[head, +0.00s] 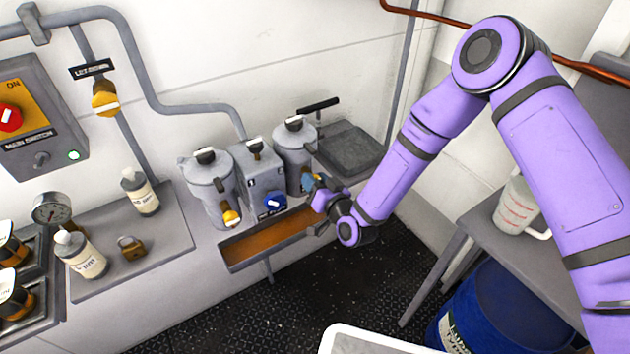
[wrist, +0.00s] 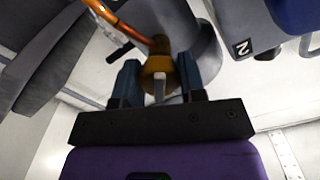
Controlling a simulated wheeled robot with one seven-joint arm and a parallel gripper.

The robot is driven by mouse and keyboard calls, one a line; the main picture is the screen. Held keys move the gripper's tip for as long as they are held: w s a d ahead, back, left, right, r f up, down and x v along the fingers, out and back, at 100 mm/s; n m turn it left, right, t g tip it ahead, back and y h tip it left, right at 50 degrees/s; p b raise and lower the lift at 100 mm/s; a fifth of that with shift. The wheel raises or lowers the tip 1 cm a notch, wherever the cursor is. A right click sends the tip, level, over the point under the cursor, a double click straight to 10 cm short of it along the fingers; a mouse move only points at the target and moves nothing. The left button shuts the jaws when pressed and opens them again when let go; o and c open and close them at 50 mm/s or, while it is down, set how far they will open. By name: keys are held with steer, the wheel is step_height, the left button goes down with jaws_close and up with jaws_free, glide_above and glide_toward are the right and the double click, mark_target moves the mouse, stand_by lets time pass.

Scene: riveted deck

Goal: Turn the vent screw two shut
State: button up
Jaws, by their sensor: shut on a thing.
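The brass vent screw (wrist: 157,66) sits on the right grey filter pot (head: 293,143) and shows in the wrist view with a pale bar on its face. The bar stands upright in that picture. My gripper (head: 314,186) is at the front of this pot. In the wrist view its two blue fingers (wrist: 158,80) are closed on either side of the screw. In the head view the gripper hides the screw. The left pot (head: 208,180) carries a similar brass screw (head: 232,217). Between the pots is a grey block (head: 262,172) with a blue knob (head: 272,202).
A drip tray (head: 240,262) runs below the pots. A copper pipe (wrist: 115,22) meets the screw area in the wrist view. A grey shelf with bottles (head: 142,192) and a padlock (head: 131,247) is at left. A blue drum (head: 500,310) stands at lower right.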

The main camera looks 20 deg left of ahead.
steer(key=m, duration=0.6)
steer(key=shift+w+d+f, duration=0.1)
steer(key=shift+m, duration=2.2)
steer(key=o, duration=0.9)
steer(key=v, duration=1.1)
